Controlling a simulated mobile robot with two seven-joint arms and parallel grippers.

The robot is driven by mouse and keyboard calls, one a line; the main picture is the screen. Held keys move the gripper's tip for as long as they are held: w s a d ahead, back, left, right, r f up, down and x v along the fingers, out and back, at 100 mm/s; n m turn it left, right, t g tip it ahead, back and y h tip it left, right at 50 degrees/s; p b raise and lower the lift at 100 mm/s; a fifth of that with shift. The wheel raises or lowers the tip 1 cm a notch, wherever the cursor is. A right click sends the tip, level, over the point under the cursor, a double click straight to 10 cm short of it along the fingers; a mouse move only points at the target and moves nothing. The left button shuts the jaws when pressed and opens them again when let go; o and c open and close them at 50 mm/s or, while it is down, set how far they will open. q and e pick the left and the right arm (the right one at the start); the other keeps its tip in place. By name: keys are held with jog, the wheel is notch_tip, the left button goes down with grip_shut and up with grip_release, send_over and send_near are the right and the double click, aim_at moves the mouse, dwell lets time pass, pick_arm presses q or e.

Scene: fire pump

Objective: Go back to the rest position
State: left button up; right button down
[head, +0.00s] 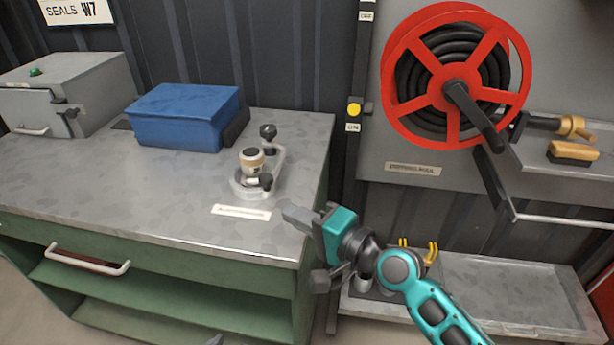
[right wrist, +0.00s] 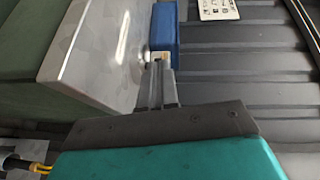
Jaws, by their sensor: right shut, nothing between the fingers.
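My right gripper (head: 296,216) is shut and empty. It hangs in the air in front of the right front corner of the metal-topped bench (head: 100,190). In the right wrist view its closed fingers (right wrist: 163,88) point past the bench edge toward the blue box.
A blue box (head: 185,115) and a grey metal case (head: 70,85) stand on the bench. At the right are a red hose reel (head: 440,90) with a crank, a yellow-handled nozzle (head: 572,127) on a shelf, and a low metal tray (head: 500,270). A yellow knob (head: 354,109) is on the post.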

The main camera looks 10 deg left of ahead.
jog(key=s+d+f+n+h, duration=0.4)
jog(key=s+d+f+h, duration=0.2)
jog(key=s+d+f, duration=0.2)
jog(key=s+d+f+n+t+h, duration=0.1)
jog(key=s+d+f+n+h, duration=0.3)
jog(key=d+f, duration=0.8)
jog(key=s+d+h, duration=0.2)
jog(key=s+d, duration=0.2)
jog(key=shift+s+t, duration=0.3)
jog(key=shift+s, duration=0.05)
jog(key=c, duration=1.8)
grip_release()
